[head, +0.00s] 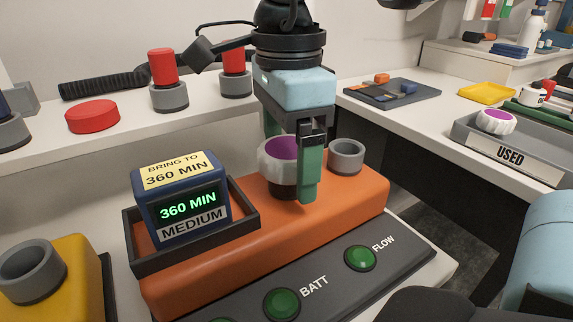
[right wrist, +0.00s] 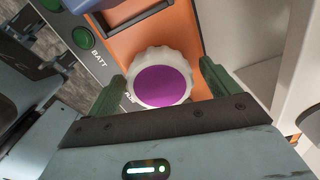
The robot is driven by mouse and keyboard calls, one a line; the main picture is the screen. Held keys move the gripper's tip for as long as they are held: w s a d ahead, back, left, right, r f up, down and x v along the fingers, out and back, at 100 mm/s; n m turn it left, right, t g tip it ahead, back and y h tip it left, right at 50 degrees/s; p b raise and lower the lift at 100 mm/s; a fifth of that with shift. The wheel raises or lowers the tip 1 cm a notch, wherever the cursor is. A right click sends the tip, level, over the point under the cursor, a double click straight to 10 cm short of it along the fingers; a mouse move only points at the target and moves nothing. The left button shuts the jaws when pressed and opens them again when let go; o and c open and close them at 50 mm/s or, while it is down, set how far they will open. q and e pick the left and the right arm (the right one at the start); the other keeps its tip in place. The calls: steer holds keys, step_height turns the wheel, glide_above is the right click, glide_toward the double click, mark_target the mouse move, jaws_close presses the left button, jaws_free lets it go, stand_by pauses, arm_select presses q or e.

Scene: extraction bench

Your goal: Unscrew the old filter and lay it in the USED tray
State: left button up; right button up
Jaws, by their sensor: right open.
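A white ribbed filter with a purple top (head: 277,158) sits upright on the orange unit (head: 345,205), above a dark base. My right gripper (head: 291,165) points down over it, open, with a green finger on either side. The near finger hides part of the filter in the head view. In the right wrist view the filter (right wrist: 162,84) lies between the spread fingertips (right wrist: 164,86), with gaps on both sides. The USED tray (head: 480,142) stands at the right and holds another white, purple-topped filter (head: 496,120). My left gripper is not in view.
An empty grey ring socket (head: 346,157) stands close right of the filter. A blue display box (head: 181,200) reading 360 MIN sits in a dark holder at left. Green BATT (head: 281,304) and FLOW (head: 360,257) buttons are in front. A dark tray (head: 392,95) lies behind.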

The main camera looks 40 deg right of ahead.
steer(key=m+b, duration=0.1)
steer(key=m, duration=0.5)
steer(key=shift+m, duration=0.4)
steer(key=m, duration=0.3)
steer(key=shift+b, duration=0.4)
steer(key=m, duration=0.3)
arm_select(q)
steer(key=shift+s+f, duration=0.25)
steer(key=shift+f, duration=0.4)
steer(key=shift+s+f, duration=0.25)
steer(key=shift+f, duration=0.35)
